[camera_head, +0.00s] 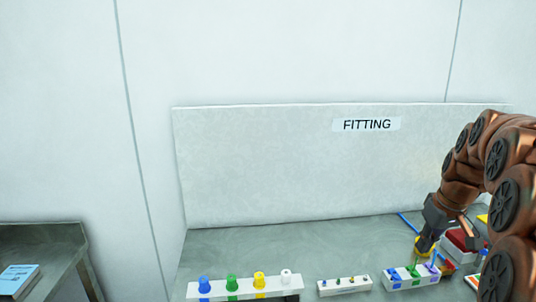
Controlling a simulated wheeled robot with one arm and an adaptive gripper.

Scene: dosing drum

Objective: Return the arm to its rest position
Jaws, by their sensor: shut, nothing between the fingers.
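My copper-coloured arm reaches in from the right edge and bends down over the bench (330,243). My gripper (424,247) is dark grey and points down, just above and behind a white block (410,283) with blue, green and purple parts. The gripper is shut and small in view. A yellow patch shows at the fingertips; I cannot tell what it belongs to. My arm hides part of the bench's right side.
A white rack (245,290) with blue, green, yellow and white pieces stands at the front. A small white block (345,286) with little pegs is beside it. Red and white items (462,241) crowd the right. A panel (270,165) labelled FITTING closes the back. The bench's left rear is clear.

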